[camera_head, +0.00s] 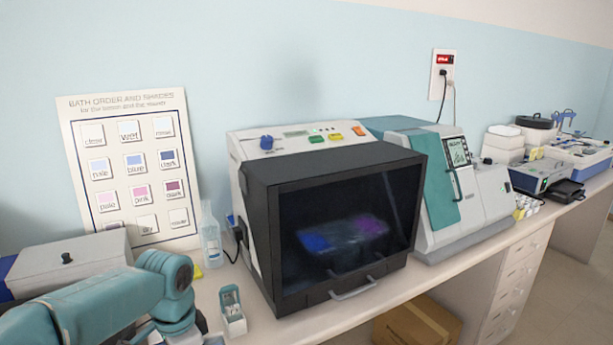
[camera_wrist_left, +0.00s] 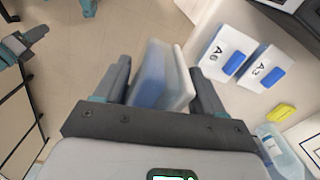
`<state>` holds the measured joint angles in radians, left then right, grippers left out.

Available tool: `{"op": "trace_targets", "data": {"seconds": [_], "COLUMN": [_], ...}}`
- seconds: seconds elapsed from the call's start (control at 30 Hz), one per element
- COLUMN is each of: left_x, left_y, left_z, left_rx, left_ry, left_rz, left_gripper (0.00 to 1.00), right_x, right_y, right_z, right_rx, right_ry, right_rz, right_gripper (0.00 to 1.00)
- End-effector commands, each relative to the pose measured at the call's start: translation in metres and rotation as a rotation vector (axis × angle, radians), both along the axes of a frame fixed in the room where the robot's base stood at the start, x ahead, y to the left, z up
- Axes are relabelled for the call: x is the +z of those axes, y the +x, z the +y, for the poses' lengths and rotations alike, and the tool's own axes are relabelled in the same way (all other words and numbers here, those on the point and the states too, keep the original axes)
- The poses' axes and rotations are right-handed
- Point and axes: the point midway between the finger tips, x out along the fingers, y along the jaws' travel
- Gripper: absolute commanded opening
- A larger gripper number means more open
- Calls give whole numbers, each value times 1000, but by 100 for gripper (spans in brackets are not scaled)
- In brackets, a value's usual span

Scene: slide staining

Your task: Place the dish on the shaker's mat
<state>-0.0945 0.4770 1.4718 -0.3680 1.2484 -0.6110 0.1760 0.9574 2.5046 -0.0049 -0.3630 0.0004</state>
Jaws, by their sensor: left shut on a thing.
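In the left wrist view my left gripper (camera_wrist_left: 158,70) is shut on a clear-walled thing with a blue side and a whitish side, which looks like the dish (camera_wrist_left: 151,78). It sits upright between the two dark fingers, over a pale surface. In the head view my left arm comes in from the lower left, and its gripper and the held thing do not show. I cannot pick out the shaker or its mat for certain.
A black-fronted cabinet (camera_head: 345,225) with a dark window fills the middle of the bench. Two labelled white pieces (camera_wrist_left: 228,55) (camera_wrist_left: 264,70) lie beside the gripper. A teal-and-white machine (camera_head: 440,185) stands farther right.

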Motion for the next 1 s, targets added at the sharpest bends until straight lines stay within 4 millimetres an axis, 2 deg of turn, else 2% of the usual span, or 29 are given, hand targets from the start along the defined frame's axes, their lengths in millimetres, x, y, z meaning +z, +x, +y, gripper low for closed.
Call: {"op": "trace_targets", "data": {"seconds": [0.07,0.2,0.43,0.6,1.0], "left_x": [-15,-37,-43,-42,-38], "left_y": [-7,-12,-4,-3,-12], "left_z": [-14,-23,-27,-27,-22], "left_rx": [145,443,771,835,773], "left_ry": [2,0,0,1,4], "left_rz": [3,0,-2,-1,-4], "left_gripper": [31,31,31,32,31], "right_x": [0,0,0,0,0], "right_y": [0,0,0,0,0], "right_z": [0,0,0,0,0], "right_rx": [0,0,0,0,0], "right_ry": [0,0,0,0,0], "right_rz": [0,0,0,0,0], "right_gripper": [43,43,43,43,43]}}
